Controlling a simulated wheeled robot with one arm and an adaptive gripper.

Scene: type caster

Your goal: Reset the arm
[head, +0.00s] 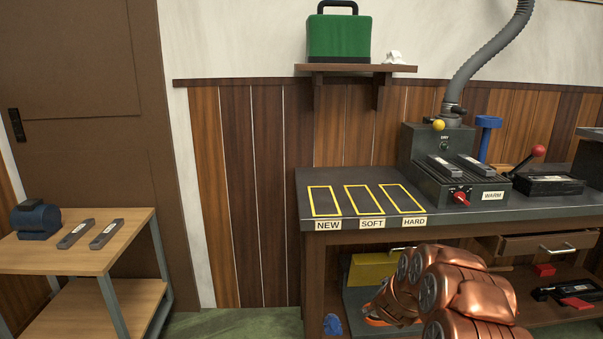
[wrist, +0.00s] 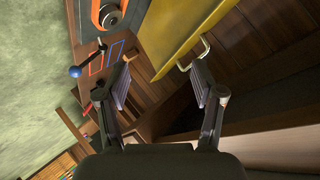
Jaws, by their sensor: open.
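My gripper (wrist: 161,88) shows in the wrist view with its two dark fingers spread well apart. It is open, and nothing is held between the fingers. Dark wood shows behind the gap. In the head view my copper-coloured arm (head: 465,290) is folded low in front of the workbench. The gripper itself cannot be made out there.
The workbench (head: 310,190) has yellow-outlined spaces labelled NEW, SOFT and HARD, all empty. Two dark bars lie on the WARM unit (head: 460,183). A side table (head: 90,262) holds two more bars (head: 106,234). A yellow panel (wrist: 190,35) is close to the fingers in the wrist view.

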